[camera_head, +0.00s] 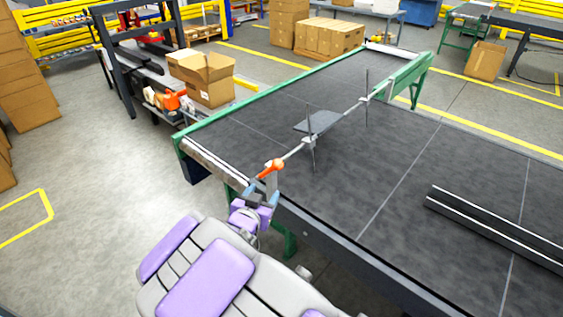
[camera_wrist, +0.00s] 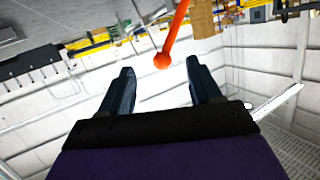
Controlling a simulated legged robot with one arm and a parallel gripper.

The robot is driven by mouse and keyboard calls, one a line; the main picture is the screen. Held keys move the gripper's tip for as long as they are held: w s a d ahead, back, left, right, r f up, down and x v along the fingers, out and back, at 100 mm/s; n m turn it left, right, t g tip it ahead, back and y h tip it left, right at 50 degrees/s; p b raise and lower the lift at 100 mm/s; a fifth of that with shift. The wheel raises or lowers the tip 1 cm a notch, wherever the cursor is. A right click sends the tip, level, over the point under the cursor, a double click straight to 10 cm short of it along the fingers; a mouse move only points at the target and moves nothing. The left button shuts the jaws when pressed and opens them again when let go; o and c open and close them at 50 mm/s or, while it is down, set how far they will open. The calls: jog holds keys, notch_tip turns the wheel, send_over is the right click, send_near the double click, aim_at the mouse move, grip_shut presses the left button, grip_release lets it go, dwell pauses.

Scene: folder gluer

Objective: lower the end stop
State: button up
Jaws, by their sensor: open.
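The end stop is a thin metal bar (camera_head: 345,113) across the dark belt, with a flat dark plate (camera_head: 316,122) and two upright rods, raised above the belt. An orange lever (camera_head: 271,168) sits at its near end by the belt's edge. My gripper (camera_head: 261,193) is open and empty just below and in front of the lever. In the wrist view the lever (camera_wrist: 174,36) hangs with its rounded end between and slightly beyond the tips of my open gripper (camera_wrist: 160,66). I see no contact, and the exact depth gap cannot be told.
The belt table (camera_head: 400,150) has a green frame, and long dark rails (camera_head: 495,228) lie on it at right. An open cardboard box (camera_head: 207,78) stands beyond the table's left end. Stacked cartons (camera_head: 328,37) stand behind. The floor at left (camera_head: 100,160) is clear.

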jog(key=s+a+t+h, duration=0.2)
send_near(277, 168)
jog(key=shift+h, duration=0.3)
jog(key=w, duration=0.2)
jog(key=w+b, duration=0.1)
jog(key=w, duration=0.3)
jog(key=shift+w+d+f+b, duration=0.1)
jog(key=shift+d+f+b, duration=0.1)
jog(key=shift+f+b, duration=0.1)
jog(key=w+d, duration=0.2)
jog(key=w, duration=0.1)
jog(key=w+d, duration=0.1)
jog(key=w, duration=0.1)
jog(key=shift+w+d+r+b, duration=0.1)
jog(key=shift+d+b, duration=0.1)
jog(key=shift+b, duration=0.2)
jog(key=shift+w, duration=0.55)
jog(key=shift+w+a, duration=0.15)
jog(key=shift+a, duration=0.35)
jog(key=shift+d, duration=0.55)
jog(key=c, duration=0.4)
jog(key=shift+a, duration=0.2)
grip_shut()
